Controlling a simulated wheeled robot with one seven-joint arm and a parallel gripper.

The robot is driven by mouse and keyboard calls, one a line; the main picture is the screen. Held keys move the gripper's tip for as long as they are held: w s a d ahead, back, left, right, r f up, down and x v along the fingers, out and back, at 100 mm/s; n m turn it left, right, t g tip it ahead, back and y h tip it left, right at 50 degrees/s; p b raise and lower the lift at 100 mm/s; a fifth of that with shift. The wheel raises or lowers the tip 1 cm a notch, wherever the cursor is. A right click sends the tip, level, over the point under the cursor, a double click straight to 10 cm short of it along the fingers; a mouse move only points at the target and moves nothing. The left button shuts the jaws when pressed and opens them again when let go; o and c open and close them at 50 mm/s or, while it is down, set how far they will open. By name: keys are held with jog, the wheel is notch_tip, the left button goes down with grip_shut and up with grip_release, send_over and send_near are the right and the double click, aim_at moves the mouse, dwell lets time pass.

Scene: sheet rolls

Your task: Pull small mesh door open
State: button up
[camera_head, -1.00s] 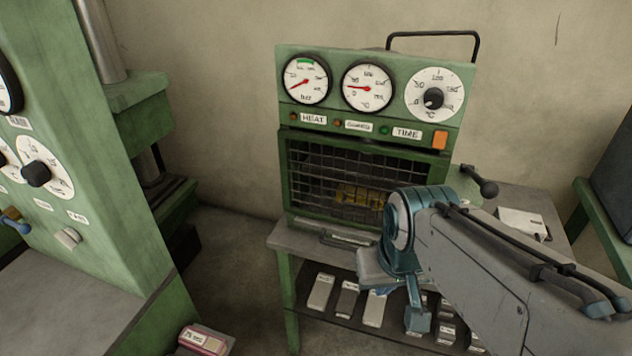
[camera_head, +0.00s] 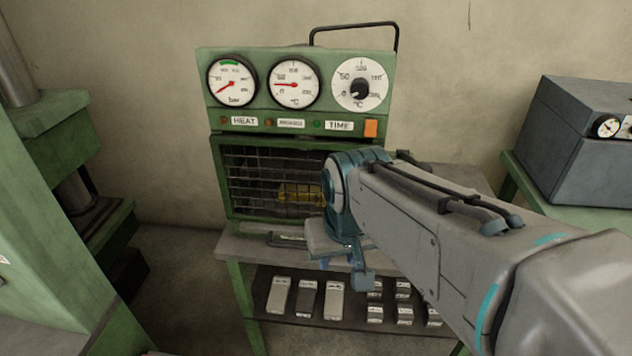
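The small mesh door (camera_head: 262,182) is a dark wire grid in a green frame on the front of the green machine (camera_head: 210,88). It looks closed. A yellow object (camera_head: 298,193) shows behind the mesh. My wrist hides the door's right side. The fingers are partly hidden, so I cannot tell whether they are open.
Several grey blocks (camera_head: 305,297) lie on the dark shelf under the bench top (camera_head: 240,246). A green press (camera_head: 55,220) stands at the left. A grey box with a gauge (camera_head: 580,140) stands on a green table at the right. Floor shows between the press and the bench.

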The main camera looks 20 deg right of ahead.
jog(key=w+d+r+m+h+b, duration=0.2)
jog(key=w+d+r+m+b, duration=0.4)
jog(key=w+d, duration=0.55)
jog(key=x, duration=0.4)
jog(key=w+x, duration=0.1)
jog(key=x, duration=0.3)
jog(key=p+x, duration=0.1)
jog(key=x, duration=0.3)
jog(key=shift+w+f, duration=0.1)
jog(key=shift+w, duration=0.2)
jog(key=shift+t, duration=0.3)
grip_shut()
